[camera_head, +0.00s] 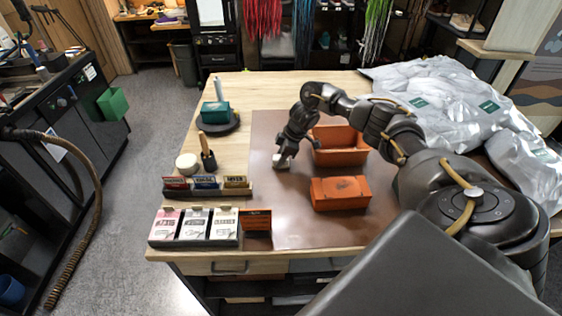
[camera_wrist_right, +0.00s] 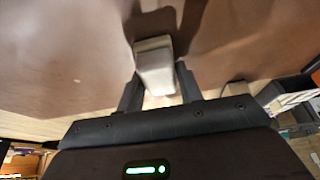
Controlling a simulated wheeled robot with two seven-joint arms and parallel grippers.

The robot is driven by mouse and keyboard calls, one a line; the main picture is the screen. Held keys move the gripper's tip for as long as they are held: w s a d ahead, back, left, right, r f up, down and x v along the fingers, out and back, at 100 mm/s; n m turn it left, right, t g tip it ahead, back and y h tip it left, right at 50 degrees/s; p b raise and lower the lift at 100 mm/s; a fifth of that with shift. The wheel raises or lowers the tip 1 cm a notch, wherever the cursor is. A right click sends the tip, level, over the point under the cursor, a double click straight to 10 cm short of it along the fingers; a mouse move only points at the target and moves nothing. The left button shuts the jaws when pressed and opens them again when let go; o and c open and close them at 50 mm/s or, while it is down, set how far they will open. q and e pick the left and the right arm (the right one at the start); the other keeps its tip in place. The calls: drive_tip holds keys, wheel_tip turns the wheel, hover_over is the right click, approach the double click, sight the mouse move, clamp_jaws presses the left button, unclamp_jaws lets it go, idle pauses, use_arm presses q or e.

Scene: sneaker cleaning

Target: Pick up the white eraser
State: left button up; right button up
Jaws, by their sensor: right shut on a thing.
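The white eraser (camera_head: 281,161) is at my right gripper (camera_head: 284,158), over the left part of the brown mat (camera_head: 290,228). In the right wrist view the pale block-shaped eraser (camera_wrist_right: 155,66) sits between the two dark fingers of the right gripper (camera_wrist_right: 157,88), which are shut on it. Brown surface shows behind it. I cannot tell whether the eraser touches the mat. My left gripper is not in view.
An orange-brown open box (camera_head: 341,157) and its lid-like block (camera_head: 340,193) lie right of the gripper. A card rack (camera_head: 208,190), several boxes (camera_head: 193,227), a brush cup (camera_head: 208,160) and a round white item (camera_head: 187,163) stand left. Silvery bags (camera_head: 440,100) fill the right.

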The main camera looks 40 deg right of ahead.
drive_tip(key=shift+c, duration=0.7)
drive_tip(key=shift+r, duration=0.1)
drive_tip(key=shift+r, duration=0.55)
drive_tip(key=s+a+r+b, duration=0.2)
drive_tip(key=s+a+r, duration=0.4)
drive_tip(key=s+r, duration=0.5)
drive_tip(key=shift+s+a+r, duration=0.15)
drive_tip(key=shift+s+r, duration=0.2)
drive_tip(key=shift+s, duration=0.5)
